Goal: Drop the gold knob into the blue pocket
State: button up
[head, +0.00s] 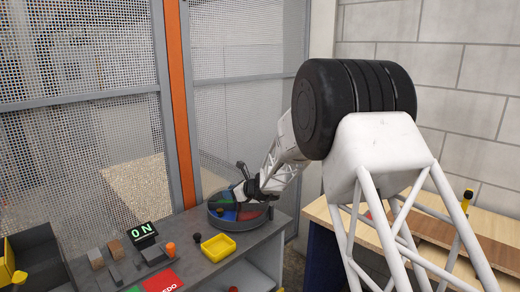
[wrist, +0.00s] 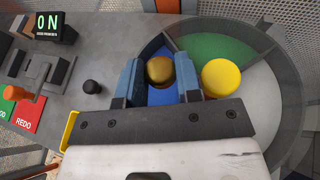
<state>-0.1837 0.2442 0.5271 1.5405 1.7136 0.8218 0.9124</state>
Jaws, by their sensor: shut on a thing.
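The gold knob (wrist: 159,69) is between the two fingers of my gripper (wrist: 160,72) in the wrist view, and the gripper is shut on it. The blue pocket (wrist: 158,96) of the round tray (head: 212,219) shows below and around the knob, between the fingers. From this angle I cannot tell the knob's height above the pocket floor. The knob cannot be made out there.
A yellow round piece (wrist: 222,78) is right of my fingers, over the green pocket (wrist: 215,48) and a pale one. A red pocket (head: 252,213) shows in the head view. A yellow bin (head: 218,247), a black knob (wrist: 93,87) and an ON display (head: 143,231) are nearby.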

jog(key=o, duration=1)
jog(key=v, duration=0.7)
jog(key=shift+s+d, duration=0.15)
jog(key=shift+d, duration=0.15)
jog(key=shift+r, duration=0.15)
